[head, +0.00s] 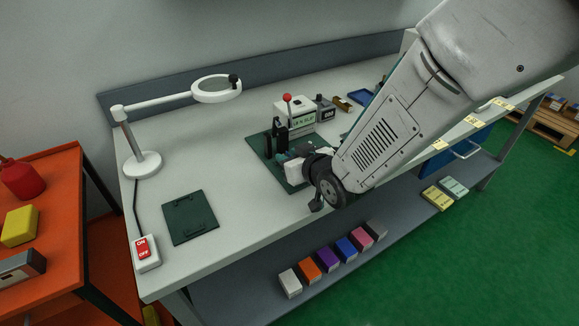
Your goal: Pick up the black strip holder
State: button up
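A black upright part (279,134), which looks like the black strip holder, stands on a dark green base plate (256,143) in the middle of the bench. My arm reaches in from the upper right, and its dark wrist end is just right of and in front of this part. A small black piece hangs below the wrist over the bench's front edge. I cannot make out my gripper's fingers or whether they hold anything. The arm hides the right part of the base plate.
A box with a red-knobbed lever (288,105) stands behind the plate. A magnifier lamp (143,163), a flat dark green plate (189,217) and a red switch box (145,251) are at left. Several coloured boxes (327,259) sit on the lower shelf.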

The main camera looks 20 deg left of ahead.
jog(key=shift+w+a+f, duration=0.1)
jog(key=shift+w+a, duration=0.1)
grip_shut()
